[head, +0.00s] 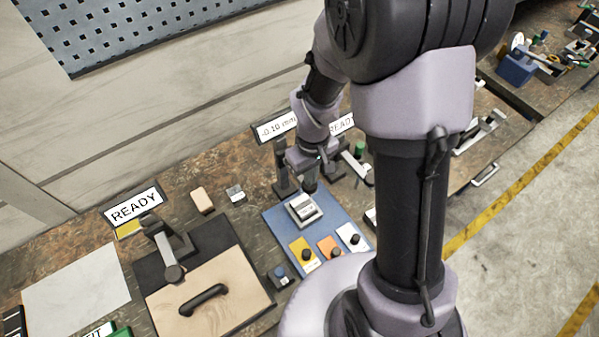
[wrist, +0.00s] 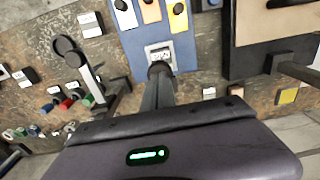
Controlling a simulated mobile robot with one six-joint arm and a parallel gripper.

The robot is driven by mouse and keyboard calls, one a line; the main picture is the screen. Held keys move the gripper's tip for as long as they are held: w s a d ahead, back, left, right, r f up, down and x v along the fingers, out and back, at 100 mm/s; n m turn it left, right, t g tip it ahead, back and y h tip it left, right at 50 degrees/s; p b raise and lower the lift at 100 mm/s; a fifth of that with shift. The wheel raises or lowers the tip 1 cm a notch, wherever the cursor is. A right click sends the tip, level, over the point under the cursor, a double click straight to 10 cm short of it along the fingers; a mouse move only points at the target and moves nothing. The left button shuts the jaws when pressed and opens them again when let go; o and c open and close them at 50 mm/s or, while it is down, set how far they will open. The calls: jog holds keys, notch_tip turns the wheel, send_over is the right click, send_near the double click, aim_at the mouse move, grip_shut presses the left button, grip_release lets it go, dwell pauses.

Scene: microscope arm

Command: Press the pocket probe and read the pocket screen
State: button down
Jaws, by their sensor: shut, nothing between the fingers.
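My gripper (head: 310,188) is shut and empty, pointing down just above a small grey block with a pale face (head: 303,210) on a blue mat (head: 275,226). In the wrist view the shut fingertips (wrist: 160,70) are right at the edge of this block (wrist: 158,54); its face carries dark marks too small to read. I cannot tell whether the fingers touch it. A screen behind my wrist (head: 276,127) reads "-0.10 mm". Another screen (head: 342,124), partly hidden by my arm, reads "READY". No part is clearly marked as the pocket probe or pocket screen.
Yellow, orange and white cards (head: 303,254) with dark knobs lie on the mat's front. To the left are a wooden board (head: 215,285) with a dark handle and a third screen (head: 134,207) reading "READY". A black stand (wrist: 85,70) is left of the fingers in the wrist view.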

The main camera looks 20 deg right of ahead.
aim_at(310, 189)
jog(key=shift+f+b, duration=2.75)
jog(key=shift+f, duration=0.5)
jog(key=shift+r, duration=0.1)
notch_tip(310, 189, up, 8)
jog(key=p, duration=0.6)
notch_tip(310, 189, up, 17)
jog(key=p, duration=0.3)
